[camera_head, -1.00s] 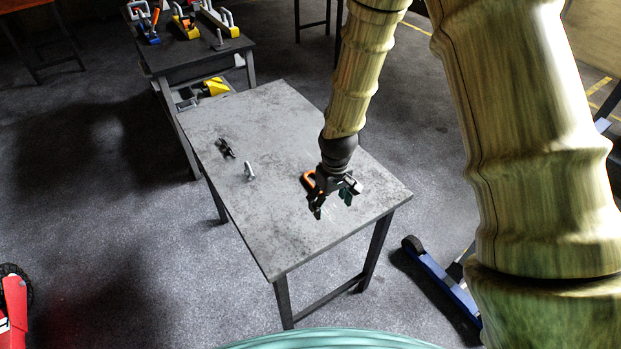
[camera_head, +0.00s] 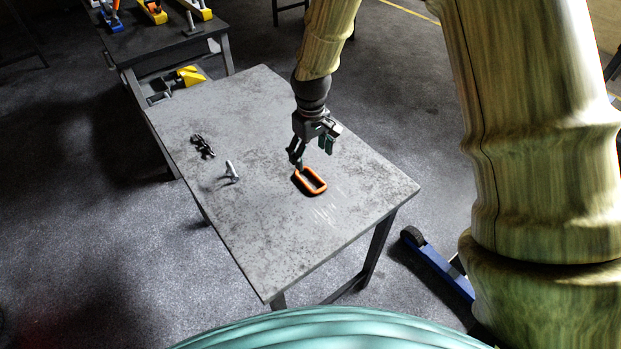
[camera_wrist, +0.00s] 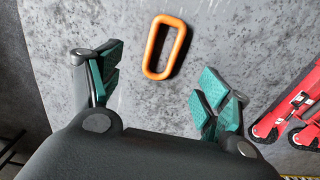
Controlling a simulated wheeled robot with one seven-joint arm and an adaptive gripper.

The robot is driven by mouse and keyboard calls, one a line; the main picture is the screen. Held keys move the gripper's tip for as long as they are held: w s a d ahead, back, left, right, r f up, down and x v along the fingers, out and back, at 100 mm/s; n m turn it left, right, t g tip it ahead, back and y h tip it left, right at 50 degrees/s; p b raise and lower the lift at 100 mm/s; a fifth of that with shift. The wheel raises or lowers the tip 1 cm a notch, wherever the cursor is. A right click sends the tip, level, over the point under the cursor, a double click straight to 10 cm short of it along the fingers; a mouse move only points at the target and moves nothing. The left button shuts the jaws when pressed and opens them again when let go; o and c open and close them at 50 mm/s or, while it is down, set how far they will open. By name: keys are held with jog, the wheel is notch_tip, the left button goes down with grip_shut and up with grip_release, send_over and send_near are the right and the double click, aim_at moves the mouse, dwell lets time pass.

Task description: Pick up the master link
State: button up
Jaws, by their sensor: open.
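The master link is an orange rounded oblong ring (camera_head: 311,181) lying flat on the grey table (camera_head: 260,250). In the wrist view the orange master link (camera_wrist: 148,47) lies beyond the fingertips, roughly midway between them. My gripper (camera_head: 313,150) is above the table, just behind the link in the head view, and partly overlaps its far end there. In the wrist view my gripper (camera_wrist: 157,88) shows two spread fingers with green pads and nothing between them. The exact height of the fingertips above the table is hard to tell.
A dark chain-like piece (camera_head: 202,146) and a small metal pin-like part (camera_head: 232,172) lie left of the link. A second table (camera_head: 165,42) with coloured tools stands behind. A blue jack (camera_head: 437,264) is on the floor at right; red equipment (camera_wrist: 292,103) shows in the wrist view.

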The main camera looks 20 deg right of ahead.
aim_at(310, 182)
jog(key=f, duration=0.3)
jog(key=shift+w+a+f, duration=0.1)
jog(key=shift+w+a, duration=0.15)
jog(key=shift+w, duration=0.05)
jog(key=shift+s+f+p, duration=0.25)
jog(key=shift+f+p, duration=0.1)
jog(key=shift+s+d+f+p, duration=0.1)
jog(key=shift+f+p, duration=0.35)
jog(key=shift+f, duration=0.8)
jog(key=shift+s+f+p, duration=0.1)
jog(key=shift+f+p, duration=0.35)
jog(key=shift+f, duration=0.75)
jog(key=c, duration=1.2)
